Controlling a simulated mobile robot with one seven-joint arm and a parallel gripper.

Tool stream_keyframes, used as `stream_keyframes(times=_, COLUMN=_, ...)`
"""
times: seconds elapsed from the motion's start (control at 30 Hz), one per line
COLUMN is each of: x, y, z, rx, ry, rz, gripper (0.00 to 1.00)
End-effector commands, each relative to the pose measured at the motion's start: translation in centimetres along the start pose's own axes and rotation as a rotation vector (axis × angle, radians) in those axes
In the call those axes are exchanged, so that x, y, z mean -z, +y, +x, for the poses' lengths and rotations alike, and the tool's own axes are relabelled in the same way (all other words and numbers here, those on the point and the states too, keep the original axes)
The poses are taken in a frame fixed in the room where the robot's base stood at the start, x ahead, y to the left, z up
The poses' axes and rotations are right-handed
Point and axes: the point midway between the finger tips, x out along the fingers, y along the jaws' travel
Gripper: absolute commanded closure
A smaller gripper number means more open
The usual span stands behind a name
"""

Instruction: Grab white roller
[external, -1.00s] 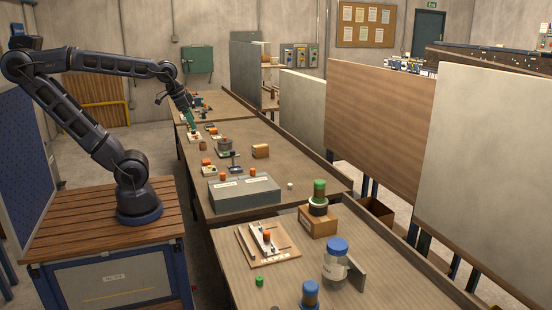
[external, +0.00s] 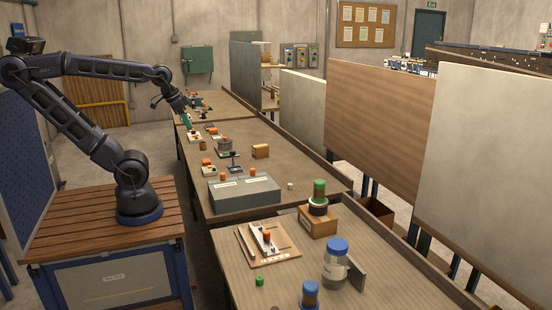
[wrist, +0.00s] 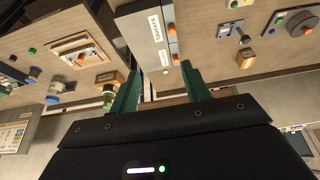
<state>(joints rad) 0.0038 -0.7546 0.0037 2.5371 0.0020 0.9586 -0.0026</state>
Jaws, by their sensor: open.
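A small white piece (external: 290,187), possibly the white roller, sits on the middle table right of the grey box. A small pale piece (wrist: 166,71) near the grey box's end in the wrist view may be the same one; it is too small to be sure. My gripper (external: 187,122), with green fingers, is at the far left part of the tables, well away from that white piece. In the wrist view my gripper (wrist: 158,85) has its two green fingers apart, with nothing held between them.
The grey box (external: 244,194) with white labels and orange knobs stands at the middle table's front. The near table holds a wooden board (external: 283,254) and a blue-capped jar (external: 336,264). Tall panels (external: 379,115) line the right.

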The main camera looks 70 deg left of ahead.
Motion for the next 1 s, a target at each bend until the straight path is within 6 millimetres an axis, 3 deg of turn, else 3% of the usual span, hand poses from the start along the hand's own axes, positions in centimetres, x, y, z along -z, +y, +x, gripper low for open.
stream_keyframes(times=0.23, x=0.3, y=0.1, z=0.1, rx=-0.005, ry=-0.003, rz=-0.017, gripper=0.53)
stream_keyframes(times=0.37, x=1.9, y=0.4, z=0.7, rx=-0.029, ry=-0.018, rz=-0.098, gripper=0.53)
stream_keyframes(times=0.67, x=8.0, y=1.4, z=3.9, rx=-0.108, ry=-0.089, rz=-0.454, gripper=0.53)
stream_keyframes(times=1.0, x=14.9, y=1.9, z=9.3, rx=-0.155, ry=-0.183, rz=-0.888, gripper=0.53)
